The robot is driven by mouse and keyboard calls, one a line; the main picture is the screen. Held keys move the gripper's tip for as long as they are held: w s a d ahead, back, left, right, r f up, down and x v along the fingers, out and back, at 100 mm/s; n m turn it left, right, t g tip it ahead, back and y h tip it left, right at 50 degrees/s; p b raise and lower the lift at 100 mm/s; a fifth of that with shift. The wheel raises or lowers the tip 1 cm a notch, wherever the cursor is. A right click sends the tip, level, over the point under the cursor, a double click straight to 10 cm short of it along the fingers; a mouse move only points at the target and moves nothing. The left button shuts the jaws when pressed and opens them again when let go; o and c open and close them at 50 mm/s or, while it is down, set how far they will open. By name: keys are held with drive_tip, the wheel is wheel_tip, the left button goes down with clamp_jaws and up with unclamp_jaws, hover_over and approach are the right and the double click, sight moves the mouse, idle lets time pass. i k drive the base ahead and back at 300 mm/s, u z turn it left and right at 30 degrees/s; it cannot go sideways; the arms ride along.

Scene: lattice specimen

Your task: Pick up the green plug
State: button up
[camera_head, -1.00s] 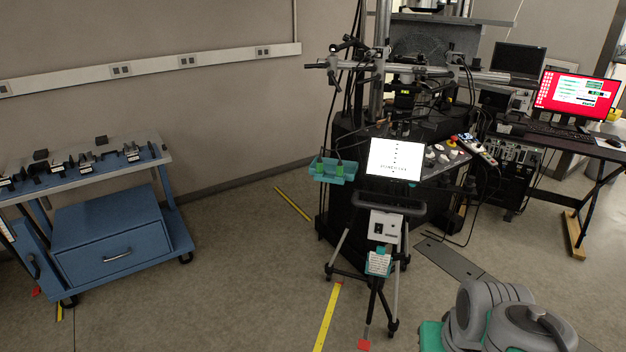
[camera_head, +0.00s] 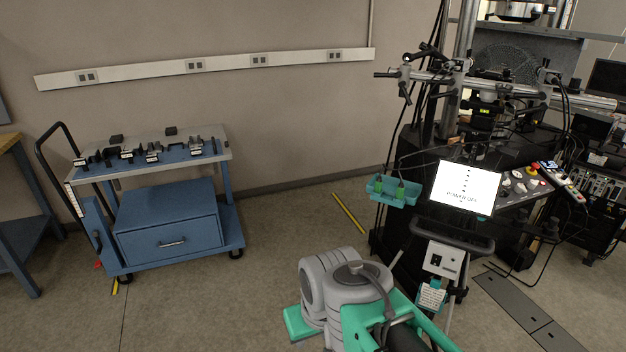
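Two small green plugs, a left one (camera_head: 378,185) and a right one (camera_head: 401,190), stand in a teal tray (camera_head: 388,200) on the left side of the black machine. Dark cables appear to run up from them. They are small, and I cannot tell which one is meant or how they sit in the tray. My grey and teal arm shows at the bottom middle, in front of and below the tray. My gripper is not in view.
A tilted white screen (camera_head: 465,188) stands right of the tray, above a tripod-like stand with a white box (camera_head: 442,259). A control panel (camera_head: 525,184) is further right. A blue cart (camera_head: 170,222) stands at left.

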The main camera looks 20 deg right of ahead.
sight(378, 182)
drive_tip(key=u, duration=0.35)
drive_tip(key=i, duration=1.65)
drive_tip(key=z, duration=0.65)
